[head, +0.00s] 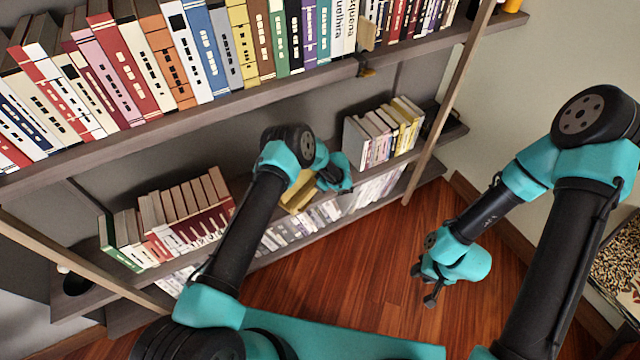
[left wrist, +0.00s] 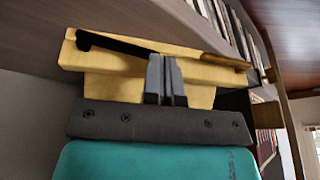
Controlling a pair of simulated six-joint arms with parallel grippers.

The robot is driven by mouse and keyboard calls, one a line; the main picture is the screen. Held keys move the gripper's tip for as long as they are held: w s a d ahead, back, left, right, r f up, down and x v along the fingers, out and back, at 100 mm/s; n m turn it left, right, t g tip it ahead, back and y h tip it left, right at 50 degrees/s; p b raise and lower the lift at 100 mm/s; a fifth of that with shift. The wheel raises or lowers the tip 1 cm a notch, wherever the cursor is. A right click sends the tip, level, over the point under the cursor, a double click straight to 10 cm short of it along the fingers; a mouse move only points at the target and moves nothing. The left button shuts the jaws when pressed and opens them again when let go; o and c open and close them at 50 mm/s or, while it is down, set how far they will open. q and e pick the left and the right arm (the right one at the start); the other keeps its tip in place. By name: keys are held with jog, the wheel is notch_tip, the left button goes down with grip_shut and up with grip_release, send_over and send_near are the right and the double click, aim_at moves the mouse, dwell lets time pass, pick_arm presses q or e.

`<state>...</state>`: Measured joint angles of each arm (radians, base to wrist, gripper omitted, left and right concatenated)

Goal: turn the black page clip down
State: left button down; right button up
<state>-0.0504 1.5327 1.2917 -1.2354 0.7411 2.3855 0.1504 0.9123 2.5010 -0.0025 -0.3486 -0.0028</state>
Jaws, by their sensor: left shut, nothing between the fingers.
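A pale wooden stand (head: 299,191) is on the lower shelf in the head view, partly hidden by my left arm. In the left wrist view its wooden ledge (left wrist: 120,62) spans the picture. A black page clip (left wrist: 112,44) lies along the top of the ledge, slanting from upper left toward the middle. My left gripper (left wrist: 166,60) is shut and empty, its fingertips in front of the ledge near the clip's inner end. I cannot tell whether they touch. My right gripper (head: 424,285) hangs over the floor, away from the stand, its fingers apart and empty.
Upright books (head: 210,45) fill the upper shelf. More books stand left (head: 180,215) and right (head: 385,133) of the stand on the lower shelf. The upper shelf board (head: 260,95) overhangs it. The wooden floor (head: 350,290) is clear. A framed picture (head: 620,260) is at the right.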

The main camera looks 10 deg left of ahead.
pick_arm(q)
jog(key=shift+s+f, duration=0.2)
jog(key=shift+f, duration=0.25)
jog(key=shift+a, duration=0.1)
dwell(0.4)
jog(key=shift+w+d, duration=0.35)
jog(key=shift+w, duration=0.35)
jog(key=shift+r, duration=0.1)
